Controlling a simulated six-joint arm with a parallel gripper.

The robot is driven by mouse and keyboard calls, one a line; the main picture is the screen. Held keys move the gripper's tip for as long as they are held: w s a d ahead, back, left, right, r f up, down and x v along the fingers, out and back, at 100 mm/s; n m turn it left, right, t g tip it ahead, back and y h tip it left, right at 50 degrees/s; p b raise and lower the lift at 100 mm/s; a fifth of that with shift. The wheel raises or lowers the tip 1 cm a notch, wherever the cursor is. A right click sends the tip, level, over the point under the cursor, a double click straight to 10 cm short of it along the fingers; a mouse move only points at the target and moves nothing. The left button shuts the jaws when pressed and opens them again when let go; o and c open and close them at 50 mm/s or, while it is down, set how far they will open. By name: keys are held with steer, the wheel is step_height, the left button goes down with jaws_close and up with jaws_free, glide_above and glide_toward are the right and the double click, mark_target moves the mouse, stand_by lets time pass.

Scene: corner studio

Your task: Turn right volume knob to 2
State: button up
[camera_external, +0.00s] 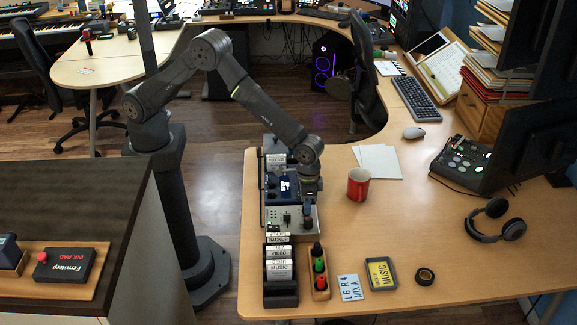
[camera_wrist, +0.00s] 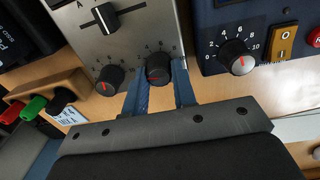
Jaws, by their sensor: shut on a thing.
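A silver panel (camera_wrist: 138,38) carries a black slider (camera_wrist: 105,17) and two round black knobs along its near edge. The fingers of my gripper (camera_wrist: 159,85) are on either side of the right knob (camera_wrist: 158,68), shut on it. Its red pointer mark shows faintly; its exact reading is hard to tell. The left knob (camera_wrist: 110,79) stands free beside the left finger, with a red mark at its lower left. In the external view my gripper (camera_external: 307,212) is down at the silver device (camera_external: 273,219) on the desk, hiding the knob.
A dark blue device (camera_wrist: 222,20) with its own 0-to-10 knob (camera_wrist: 237,57) and orange switch (camera_wrist: 282,40) adjoins on the right. A wooden holder (camera_external: 319,283) with coloured markers and a labelled rack (camera_external: 281,290) stand in front. A red mug (camera_external: 358,187) is to the right.

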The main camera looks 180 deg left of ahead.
steer(key=shift+m, duration=1.8)
steer(key=o, duration=1)
step_height(320, 180, up, 18)
steer(key=shift+s+f, duration=0.15)
steer(key=shift+f, duration=0.1)
